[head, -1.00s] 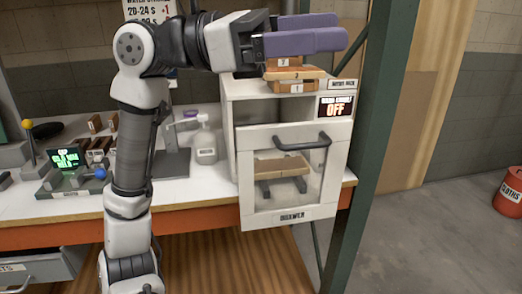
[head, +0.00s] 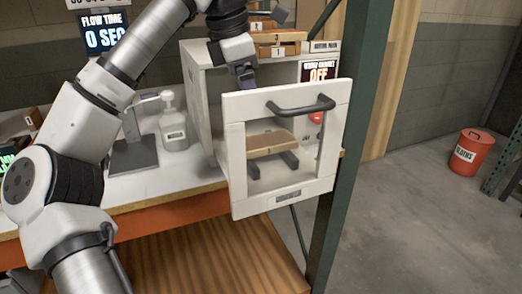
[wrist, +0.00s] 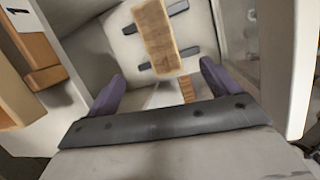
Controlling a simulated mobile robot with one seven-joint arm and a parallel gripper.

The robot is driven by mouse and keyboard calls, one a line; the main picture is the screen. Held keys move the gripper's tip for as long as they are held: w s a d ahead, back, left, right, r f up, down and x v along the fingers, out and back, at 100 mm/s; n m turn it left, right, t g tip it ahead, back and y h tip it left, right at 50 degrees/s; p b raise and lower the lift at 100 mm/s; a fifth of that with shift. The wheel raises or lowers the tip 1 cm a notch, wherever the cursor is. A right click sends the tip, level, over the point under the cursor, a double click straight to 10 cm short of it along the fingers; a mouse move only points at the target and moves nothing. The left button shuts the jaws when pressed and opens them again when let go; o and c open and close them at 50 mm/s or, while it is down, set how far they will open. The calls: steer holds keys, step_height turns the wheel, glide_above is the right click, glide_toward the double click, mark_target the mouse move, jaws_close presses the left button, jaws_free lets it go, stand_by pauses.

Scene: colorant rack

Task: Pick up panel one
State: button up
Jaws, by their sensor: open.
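A flat wooden panel (head: 272,143) lies on two dark rails, seen through the window of the white cabinet's front. A small mark on its front edge is hard to read. The wrist view shows the same panel (wrist: 158,38) on its rails, ahead of the fingers. My gripper (head: 247,80) points down at the cabinet's opening, behind the front's top edge and above the panel. In the wrist view its two purple fingers (wrist: 162,84) are spread, with nothing between them. More wooden panels (head: 282,38) are stacked on the cabinet top; the lower one is labelled 1.
The white front (head: 237,150) with its dark handle (head: 300,105) stands out from the cabinet (head: 200,90). A green post (head: 352,130) rises close on the right. A white pump bottle (head: 173,125) stands on the bench at left. A red bin (head: 470,155) is far right.

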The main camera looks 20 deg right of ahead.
steer(key=x, duration=1.2)
steer(key=shift+w+d+f, duration=0.1)
steer(key=shift+d+f, duration=0.1)
steer(key=shift+f, duration=0.15)
steer(key=c, duration=1.1)
steer(key=shift+r, duration=0.1)
